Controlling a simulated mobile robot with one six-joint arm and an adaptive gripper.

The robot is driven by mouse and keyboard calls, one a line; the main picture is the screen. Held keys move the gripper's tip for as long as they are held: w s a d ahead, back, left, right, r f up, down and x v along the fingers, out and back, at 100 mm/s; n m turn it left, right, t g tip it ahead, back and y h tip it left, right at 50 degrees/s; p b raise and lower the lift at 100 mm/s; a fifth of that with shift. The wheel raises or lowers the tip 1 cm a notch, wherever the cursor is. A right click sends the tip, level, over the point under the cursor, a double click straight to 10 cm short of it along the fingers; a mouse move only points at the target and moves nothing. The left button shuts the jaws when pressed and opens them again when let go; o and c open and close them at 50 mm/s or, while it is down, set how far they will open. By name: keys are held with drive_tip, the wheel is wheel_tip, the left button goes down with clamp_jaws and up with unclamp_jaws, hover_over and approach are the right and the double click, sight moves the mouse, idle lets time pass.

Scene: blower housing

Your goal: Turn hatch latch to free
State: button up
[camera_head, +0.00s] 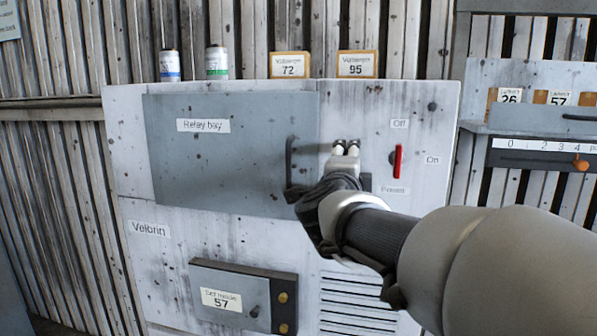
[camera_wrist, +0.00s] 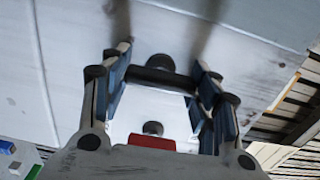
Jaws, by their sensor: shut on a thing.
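The hatch is the grey Relay bay door (camera_head: 230,160) on the white cabinet; it looks closed, with a dark vertical handle (camera_head: 291,160) near its right edge. My gripper (camera_head: 346,148) is in front of the cabinet, just right of this door. In the wrist view my gripper (camera_wrist: 162,62) has its two fingers on either side of a dark bar (camera_wrist: 160,77), apparently the hatch latch, and is shut on it. The bar lies crosswise between the fingers. In the head view my gripper and arm hide the latch, so its angle there cannot be told.
A red power lever (camera_head: 397,161) with Off and On labels is close right of my gripper. A small panel (camera_head: 230,297) marked 57 is below. Cans (camera_head: 217,62) and number blocks (camera_head: 289,65) stand on top. Another unit (camera_head: 540,150) is at the right.

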drive_tip(key=shift+m, duration=0.3)
drive_tip(key=o, duration=0.8)
drive_tip(key=v, duration=1.2)
